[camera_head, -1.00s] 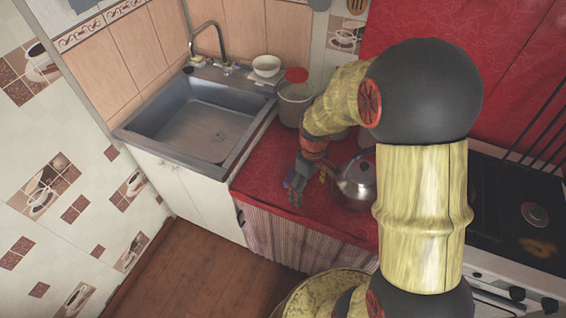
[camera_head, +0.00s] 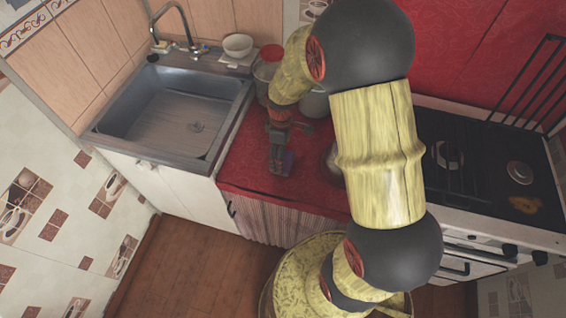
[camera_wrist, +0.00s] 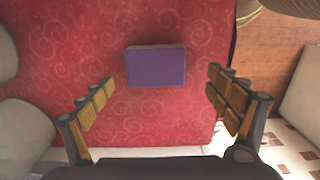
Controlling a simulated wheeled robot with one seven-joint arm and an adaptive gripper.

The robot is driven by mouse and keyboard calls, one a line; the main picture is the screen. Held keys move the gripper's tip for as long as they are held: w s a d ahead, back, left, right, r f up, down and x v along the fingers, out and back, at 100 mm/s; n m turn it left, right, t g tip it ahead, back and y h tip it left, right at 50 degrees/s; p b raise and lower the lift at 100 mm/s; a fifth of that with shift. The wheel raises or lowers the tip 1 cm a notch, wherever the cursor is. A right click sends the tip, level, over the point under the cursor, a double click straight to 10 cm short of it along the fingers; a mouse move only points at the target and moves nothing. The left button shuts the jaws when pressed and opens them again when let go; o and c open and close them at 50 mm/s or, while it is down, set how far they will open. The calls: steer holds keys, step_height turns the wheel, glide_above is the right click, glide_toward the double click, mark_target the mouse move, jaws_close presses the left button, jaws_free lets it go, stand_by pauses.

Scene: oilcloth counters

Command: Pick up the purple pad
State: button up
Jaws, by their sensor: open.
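The purple pad (camera_wrist: 156,67) is a small flat block lying on the red patterned counter (camera_wrist: 100,30). In the wrist view it lies ahead of my gripper (camera_wrist: 160,98), between the lines of the two fingers and a little beyond their tips. The fingers are spread wide with nothing between them. In the head view the pad (camera_head: 288,162) shows only as a small purple patch beside my gripper (camera_head: 281,170), which is low over the counter; the rest is hidden by the gripper.
A kettle (camera_head: 331,160), mostly hidden by my arm, stands right of the gripper. A red-lidded jar (camera_head: 268,68) stands behind it. The sink (camera_head: 175,115) is to the left and the stove (camera_head: 480,160) to the right. The counter's front edge is close.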

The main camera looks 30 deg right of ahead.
steer(key=f, duration=0.1)
steer(key=f+b, duration=0.1)
steer(key=f, duration=0.1)
steer(key=f+b, duration=0.1)
steer(key=f, duration=0.1)
steer(key=shift+w+d, duration=0.15)
steer(key=shift+d, duration=0.15)
steer(key=c, duration=0.8)
steer(key=shift+c, duration=0.3)
